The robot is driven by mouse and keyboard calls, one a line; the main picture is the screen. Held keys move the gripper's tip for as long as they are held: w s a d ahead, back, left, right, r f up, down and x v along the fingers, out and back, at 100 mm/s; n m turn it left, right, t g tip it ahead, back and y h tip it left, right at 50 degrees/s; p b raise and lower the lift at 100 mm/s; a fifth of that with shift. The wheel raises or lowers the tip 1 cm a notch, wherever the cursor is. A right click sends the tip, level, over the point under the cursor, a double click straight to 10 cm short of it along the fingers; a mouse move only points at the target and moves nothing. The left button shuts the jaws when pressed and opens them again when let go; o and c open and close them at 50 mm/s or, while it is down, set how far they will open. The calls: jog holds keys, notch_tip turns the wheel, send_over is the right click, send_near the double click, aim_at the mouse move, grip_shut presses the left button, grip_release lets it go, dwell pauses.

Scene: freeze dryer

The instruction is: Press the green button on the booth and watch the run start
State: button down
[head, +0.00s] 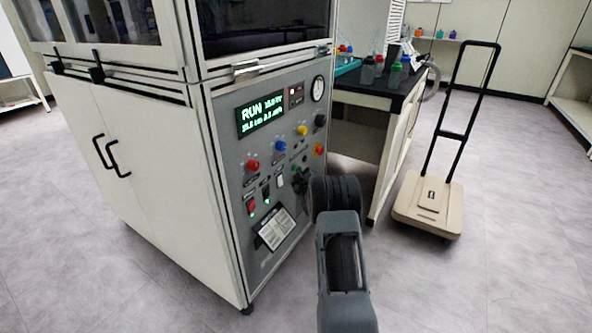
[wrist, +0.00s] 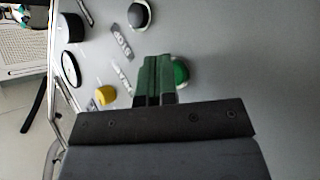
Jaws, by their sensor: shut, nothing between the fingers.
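The booth's grey control panel (head: 232,158) faces my arm. Its display (head: 261,113) shows green text with "RUN" on the top line. The green button (wrist: 181,72) shows in the wrist view just right of my fingertips, partly covered by them. My gripper (wrist: 155,68) is shut and empty, with its fingers reaching toward the panel at the button's left edge. I cannot tell whether they touch it. In the head view my gripper (head: 299,177) is at the panel's right side, and the green button cannot be made out there.
The panel carries a red knob (head: 252,165), a blue knob (head: 281,146), a yellow knob (head: 302,130) and a round gauge (head: 318,88). A black-topped bench (head: 362,87) with bottles stands behind. A platform cart (head: 428,203) is at right. Floor in front is clear.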

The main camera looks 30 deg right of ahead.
dwell(0.6)
jog(key=shift+s+d, duration=0.3)
jog(key=shift+s, duration=0.3)
jog(key=shift+s+d+b, duration=0.2)
jog(key=shift+s+d, duration=0.2)
jog(key=shift+s, duration=0.35)
jog(key=shift+s+d+b, duration=0.15)
jog(key=shift+s+d, duration=0.2)
jog(key=shift+s, duration=0.4)
jog(key=shift+s+d+b, duration=0.2)
jog(key=shift+s+d, duration=0.2)
jog(key=shift+s, duration=0.35)
